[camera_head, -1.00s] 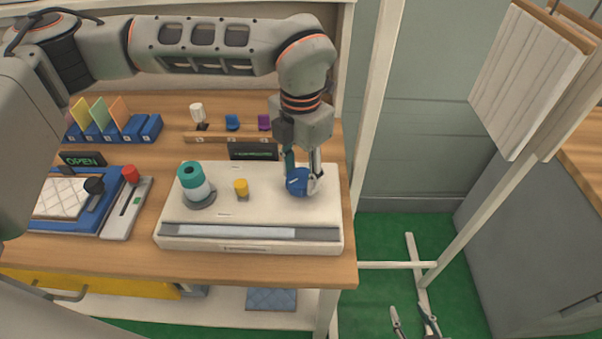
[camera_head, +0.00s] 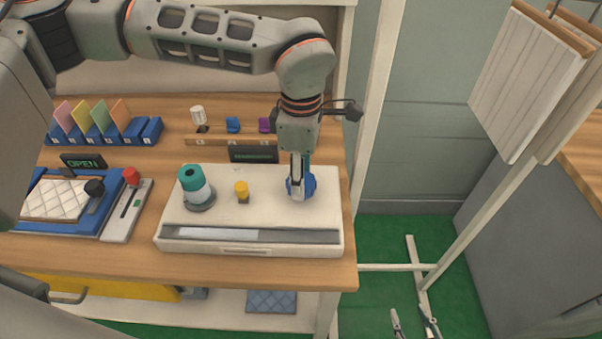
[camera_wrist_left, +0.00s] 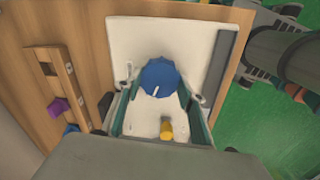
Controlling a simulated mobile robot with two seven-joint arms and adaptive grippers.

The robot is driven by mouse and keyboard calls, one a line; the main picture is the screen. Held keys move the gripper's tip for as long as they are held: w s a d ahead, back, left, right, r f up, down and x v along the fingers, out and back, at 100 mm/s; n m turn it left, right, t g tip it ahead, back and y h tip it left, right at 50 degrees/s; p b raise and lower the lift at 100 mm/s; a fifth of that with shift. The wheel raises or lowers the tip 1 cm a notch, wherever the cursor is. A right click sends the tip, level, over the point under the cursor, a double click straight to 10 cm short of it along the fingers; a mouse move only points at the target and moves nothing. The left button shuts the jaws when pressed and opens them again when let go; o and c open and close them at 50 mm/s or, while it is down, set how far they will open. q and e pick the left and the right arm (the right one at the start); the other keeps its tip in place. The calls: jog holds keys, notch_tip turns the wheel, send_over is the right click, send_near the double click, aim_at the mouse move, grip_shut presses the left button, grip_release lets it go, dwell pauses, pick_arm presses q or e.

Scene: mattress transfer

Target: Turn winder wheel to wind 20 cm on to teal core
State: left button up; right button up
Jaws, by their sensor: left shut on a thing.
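The winder (camera_head: 250,215) is a flat white box on the wooden table. The blue winder wheel (camera_head: 308,186) sits at its right side, and my left gripper (camera_head: 298,190) comes down from above with its fingers around it. In the left wrist view the wheel (camera_wrist_left: 160,75) lies between the two fingers, gripped. The teal core (camera_head: 194,186), teal on top and pale below, stands upright at the winder's left on a grey disc. A yellow knob (camera_head: 242,189) is between them. My right gripper (camera_head: 415,325) is low at the bottom edge, its fingers apart and empty.
A small display (camera_head: 253,154) stands behind the winder. A wooden rack (camera_head: 220,140) with coloured pieces is behind that. A blue tray (camera_head: 35,220) with a quilted pad and a grey lever unit (camera_head: 128,208) are to the left. A white post (camera_head: 370,130) stands right of the table.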

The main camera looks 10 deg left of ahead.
pick_arm(q)
jog(key=m, duration=0.4)
jog(key=shift+r+p, duration=0.1)
jog(key=shift+p, duration=0.25)
jog(key=shift+w+m+p, duration=0.1)
jog(key=shift+m+p, duration=0.3)
jog(key=shift+m, duration=1.7)
jog(key=o, duration=1.1)
notch_tip(320, 180, up, 12)
